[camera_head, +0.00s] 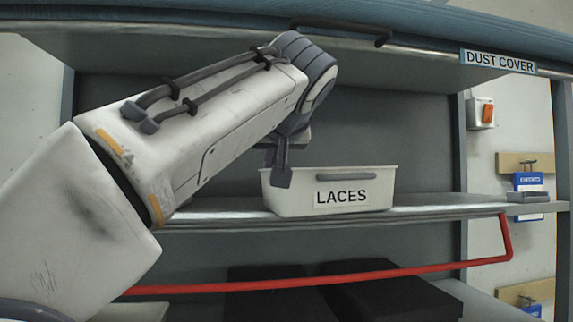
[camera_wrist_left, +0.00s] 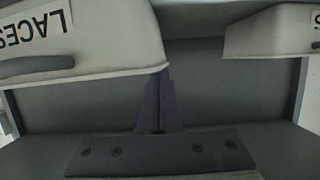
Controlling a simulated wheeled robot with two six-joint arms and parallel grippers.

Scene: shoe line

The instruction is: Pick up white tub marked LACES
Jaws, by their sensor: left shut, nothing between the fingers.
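The white tub marked LACES (camera_head: 330,190) stands upright on the middle shelf, its label and a grey handle slot facing out. It also shows upside down in the left wrist view (camera_wrist_left: 100,35), at upper left. My left gripper (camera_head: 281,178) hangs at the tub's left end, its fingers overlapping the corner of the rim in the head view. The fingers are shut and empty, and show together in the left wrist view (camera_wrist_left: 160,78), just beside the tub's end. I cannot tell whether they touch the tub. My right gripper is not in view.
A second white tub (camera_wrist_left: 268,32) shows at upper right in the left wrist view, with a gap between the tubs. A red bar (camera_head: 330,279) runs below the shelf (camera_head: 430,211). A blue cover marked DUST COVER (camera_head: 497,61) hangs above. Black boxes (camera_head: 390,298) lie below.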

